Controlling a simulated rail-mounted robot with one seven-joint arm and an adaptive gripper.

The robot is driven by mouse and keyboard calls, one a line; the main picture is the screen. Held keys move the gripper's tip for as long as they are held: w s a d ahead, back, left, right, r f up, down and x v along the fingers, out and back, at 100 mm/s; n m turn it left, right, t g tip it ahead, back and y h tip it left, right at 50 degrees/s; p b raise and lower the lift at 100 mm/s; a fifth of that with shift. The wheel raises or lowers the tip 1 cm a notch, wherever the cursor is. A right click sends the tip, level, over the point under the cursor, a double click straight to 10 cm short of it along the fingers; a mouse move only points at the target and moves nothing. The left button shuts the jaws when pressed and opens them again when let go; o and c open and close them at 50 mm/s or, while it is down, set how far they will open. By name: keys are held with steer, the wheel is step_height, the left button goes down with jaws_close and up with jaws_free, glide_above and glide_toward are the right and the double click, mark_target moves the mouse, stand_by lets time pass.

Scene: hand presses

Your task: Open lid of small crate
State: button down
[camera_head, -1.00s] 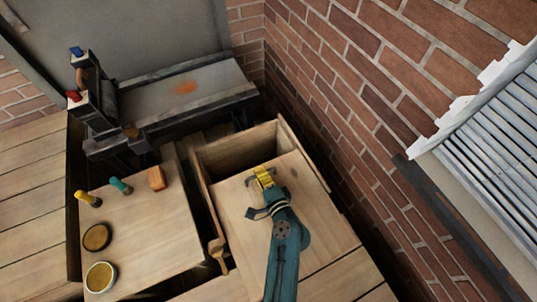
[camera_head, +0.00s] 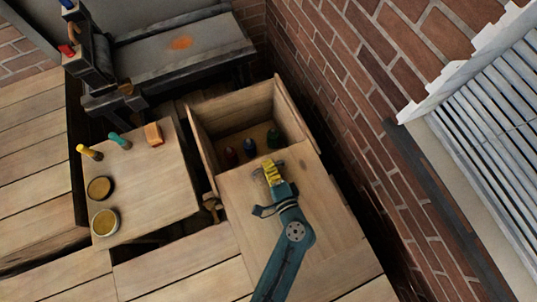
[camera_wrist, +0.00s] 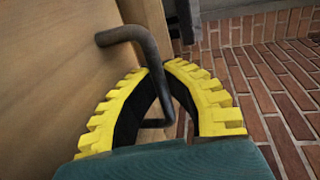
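The small crate (camera_head: 200,140) is a wooden box in the middle of the head view. Its wooden lid (camera_head: 320,215) covers the near part, and the far part stands open. My gripper (camera_head: 268,165) is at the far edge of the lid. In the wrist view its yellow toothed fingers (camera_wrist: 160,68) close around a dark bent metal handle (camera_wrist: 122,35) on the lid (camera_wrist: 50,60). The rod passes between the fingertips. The grip's exact contact is partly hidden by the fingers.
To the left, a wooden table (camera_head: 150,190) holds two round tins, stamps and an orange block (camera_head: 153,134). A press (camera_head: 180,60) stands behind; a brick wall (camera_head: 370,100) bounds the right.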

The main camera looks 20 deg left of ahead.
steer(key=c, duration=1.4)
jaws_free()
steer(key=v, duration=1.2)
steer(key=shift+r, duration=0.1)
steer(key=shift+w, duration=0.1)
